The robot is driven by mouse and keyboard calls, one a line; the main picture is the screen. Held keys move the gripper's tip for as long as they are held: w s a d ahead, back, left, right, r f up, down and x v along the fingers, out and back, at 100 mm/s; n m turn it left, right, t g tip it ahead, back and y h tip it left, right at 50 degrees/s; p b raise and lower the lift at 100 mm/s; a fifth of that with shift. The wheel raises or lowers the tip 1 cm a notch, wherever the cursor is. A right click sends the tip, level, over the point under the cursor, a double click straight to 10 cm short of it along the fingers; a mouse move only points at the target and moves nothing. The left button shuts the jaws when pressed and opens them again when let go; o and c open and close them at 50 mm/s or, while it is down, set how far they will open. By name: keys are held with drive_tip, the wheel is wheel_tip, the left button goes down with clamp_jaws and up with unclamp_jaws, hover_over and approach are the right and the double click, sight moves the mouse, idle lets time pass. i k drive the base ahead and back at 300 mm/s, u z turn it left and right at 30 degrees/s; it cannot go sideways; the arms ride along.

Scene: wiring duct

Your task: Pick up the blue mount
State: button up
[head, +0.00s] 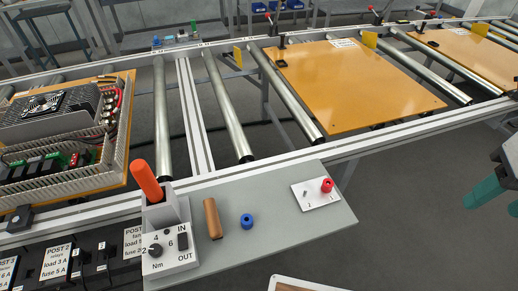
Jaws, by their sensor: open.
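The blue mount (247,221) is a small round blue piece with a dark centre. It sits on the grey shelf (285,228), right of a brown cylindrical handle and apart from it. My gripper (493,208) shows at the right edge of the head view, with teal fingertips apart and nothing seen between them. It is over the floor side, well to the right of the shelf and the blue mount. Part of it is cut off by the picture edge.
A brown handle (212,218) lies left of the mount. A torque setter (169,240) holds an orange-handled tool (146,181). A white plate (309,196) bears a red knob (327,185). Behind runs a roller conveyor with an orange panel (350,90). The shelf around the mount is mostly clear.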

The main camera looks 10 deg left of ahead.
sight(247, 223)
drive_tip(key=u, duration=1.2)
